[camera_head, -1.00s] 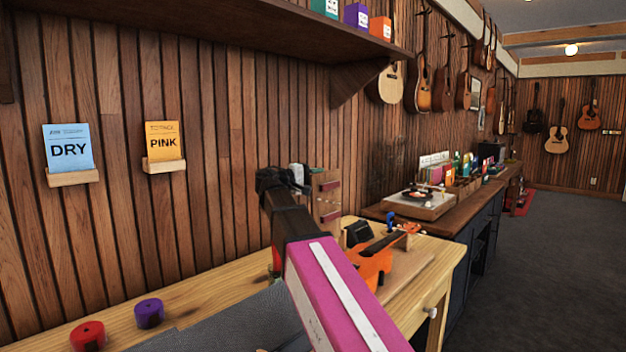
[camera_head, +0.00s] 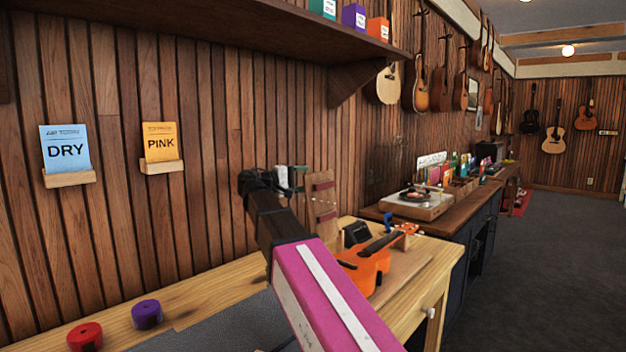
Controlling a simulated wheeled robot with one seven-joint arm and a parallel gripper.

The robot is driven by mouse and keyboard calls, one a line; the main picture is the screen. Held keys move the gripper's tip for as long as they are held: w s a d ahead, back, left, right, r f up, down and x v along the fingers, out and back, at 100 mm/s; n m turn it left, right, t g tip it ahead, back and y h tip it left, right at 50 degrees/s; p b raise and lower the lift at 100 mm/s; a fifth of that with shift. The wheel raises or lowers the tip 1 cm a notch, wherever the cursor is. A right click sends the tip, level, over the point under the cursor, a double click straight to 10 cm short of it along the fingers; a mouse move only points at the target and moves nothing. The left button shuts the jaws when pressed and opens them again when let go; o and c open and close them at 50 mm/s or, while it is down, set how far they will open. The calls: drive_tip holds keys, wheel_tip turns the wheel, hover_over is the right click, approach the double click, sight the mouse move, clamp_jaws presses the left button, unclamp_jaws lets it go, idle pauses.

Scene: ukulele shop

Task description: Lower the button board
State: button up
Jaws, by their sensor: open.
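An upright wooden board with dark red strips (camera_head: 322,205), which looks like the button board, stands against the panelled wall at the back of the light wood bench. Its lower left part is partly hidden by my arm. My gripper (camera_head: 297,178) is raised in front of the wall, just left of the board's upper part. It is open, its fingers are small and partly hidden behind the black wrist, and nothing shows between them. I cannot tell whether it touches the board.
An orange ukulele (camera_head: 366,268) lies on the bench (camera_head: 215,292), right of my arm. A red roll (camera_head: 85,337) and a purple roll (camera_head: 147,314) sit at its left. A dark shelf (camera_head: 215,35) overhangs the wall. Grey floor (camera_head: 535,270) at right is open.

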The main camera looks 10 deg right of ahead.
drive_tip(key=v, duration=0.6)
idle(0.3)
